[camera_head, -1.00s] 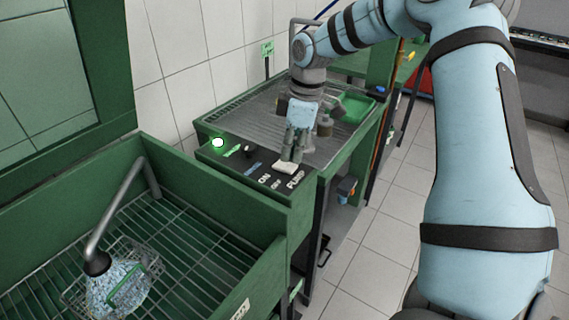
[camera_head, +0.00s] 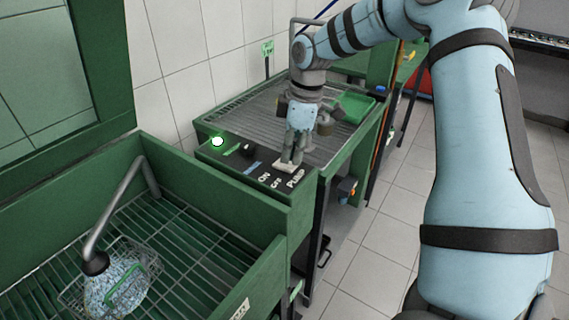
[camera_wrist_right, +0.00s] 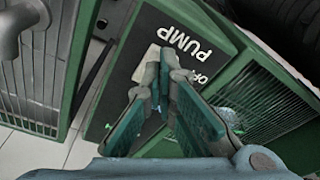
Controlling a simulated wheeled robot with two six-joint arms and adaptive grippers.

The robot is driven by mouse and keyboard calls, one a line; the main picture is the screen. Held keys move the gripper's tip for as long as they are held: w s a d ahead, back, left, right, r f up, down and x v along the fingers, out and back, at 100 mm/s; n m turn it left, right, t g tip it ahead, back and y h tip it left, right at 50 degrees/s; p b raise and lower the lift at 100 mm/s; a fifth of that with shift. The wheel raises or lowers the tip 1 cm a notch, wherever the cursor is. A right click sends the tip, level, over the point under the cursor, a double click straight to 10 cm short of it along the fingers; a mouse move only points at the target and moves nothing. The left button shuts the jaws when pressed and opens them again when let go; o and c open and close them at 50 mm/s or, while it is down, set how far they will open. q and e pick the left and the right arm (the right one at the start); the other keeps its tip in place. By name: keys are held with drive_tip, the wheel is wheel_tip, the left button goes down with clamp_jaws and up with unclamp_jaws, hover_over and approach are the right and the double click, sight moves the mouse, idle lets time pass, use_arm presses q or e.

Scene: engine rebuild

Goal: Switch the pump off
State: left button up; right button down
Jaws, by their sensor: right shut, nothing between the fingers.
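The pump switch is a pale rocker (camera_head: 284,167) on a dark panel (camera_head: 232,160) lettered PUMP, ON and OFF. My right gripper (camera_head: 290,161) points down with its fingers together and empty, its tips at the rocker. In the right wrist view, the fingertips (camera_wrist_right: 158,82) overlap the pale rocker (camera_wrist_right: 149,63) beside the PUMP lettering and partly hide it and the OFF label. I cannot tell whether they touch it or which way it is tipped. A round lamp (camera_head: 217,141) on the panel glows white-green. My left gripper is out of view.
A grey spout (camera_head: 120,210) bends over a wire basket (camera_head: 150,265) in the green wash basin; pale bluish liquid (camera_head: 112,290) shows beneath it. Behind the panel is a ribbed worktop (camera_head: 245,115) with a green tray (camera_head: 355,106). The tiled floor at right is open.

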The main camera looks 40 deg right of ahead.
sight(292, 166)
drive_tip(key=shift+f+b, duration=0.6)
drive_tip(key=shift+f, duration=0.05)
wheel_tip(292, 166, up, 7)
drive_tip(key=p, duration=0.7)
drive_tip(key=shift+r, duration=0.15)
idle(0.3)
